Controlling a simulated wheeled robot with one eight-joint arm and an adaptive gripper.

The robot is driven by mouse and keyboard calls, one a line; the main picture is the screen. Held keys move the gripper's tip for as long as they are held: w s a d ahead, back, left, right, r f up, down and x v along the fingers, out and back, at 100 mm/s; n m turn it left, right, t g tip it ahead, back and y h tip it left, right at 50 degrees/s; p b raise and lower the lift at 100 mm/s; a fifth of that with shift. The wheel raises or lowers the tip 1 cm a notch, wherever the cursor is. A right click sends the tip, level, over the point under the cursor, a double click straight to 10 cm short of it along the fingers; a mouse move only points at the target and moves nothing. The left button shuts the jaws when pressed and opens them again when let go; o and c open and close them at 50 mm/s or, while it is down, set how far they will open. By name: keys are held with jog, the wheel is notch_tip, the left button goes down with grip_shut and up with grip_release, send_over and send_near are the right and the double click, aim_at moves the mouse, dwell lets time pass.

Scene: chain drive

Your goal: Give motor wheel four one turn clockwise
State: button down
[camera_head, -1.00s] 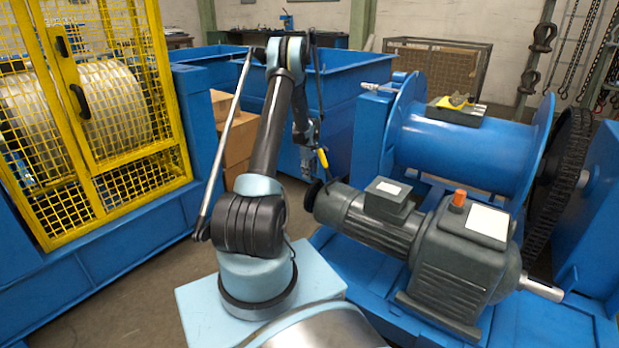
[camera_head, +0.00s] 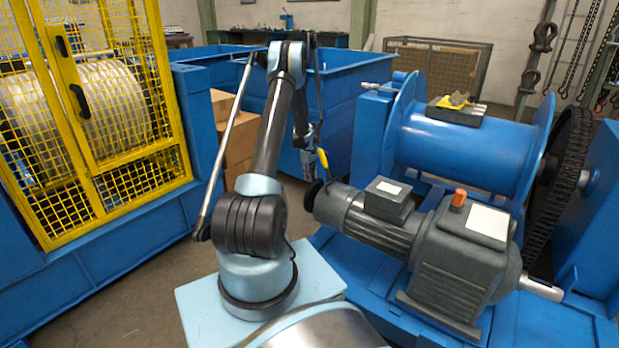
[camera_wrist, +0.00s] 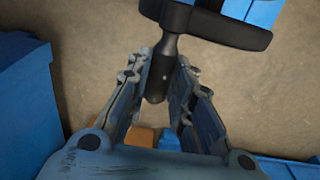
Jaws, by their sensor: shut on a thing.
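The motor wheel (camera_head: 312,195) is a dark handwheel at the left end of the grey motor (camera_head: 370,220) in the head view. In the wrist view, part of its black rim (camera_wrist: 222,30) crosses the top, and its dark crank handle (camera_wrist: 161,70) points down between my fingers. My gripper (camera_head: 309,172) is at the wheel, in front of the motor's end. In the wrist view my gripper (camera_wrist: 162,68) is shut on the handle, with a finger on each side. No number on the wheel can be read. Most of the wheel is out of the wrist view.
The yellow cage (camera_head: 110,190) is at the left. A blue bin (camera_head: 345,85) and cardboard boxes (camera_head: 238,145) stand behind my arm. Bare floor shows between cage and motor.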

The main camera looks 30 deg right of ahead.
jog(key=shift+s+a+r, duration=0.25)
jog(key=shift+a+r, duration=0.05)
jog(key=shift+a, duration=0.25)
jog(key=c, duration=1.4)
grip_release()
jog(key=r, duration=1.1)
jog(key=shift+s+a+r, duration=0.1)
jog(key=shift+a+r, duration=0.2)
jog(key=shift+r, duration=0.1)
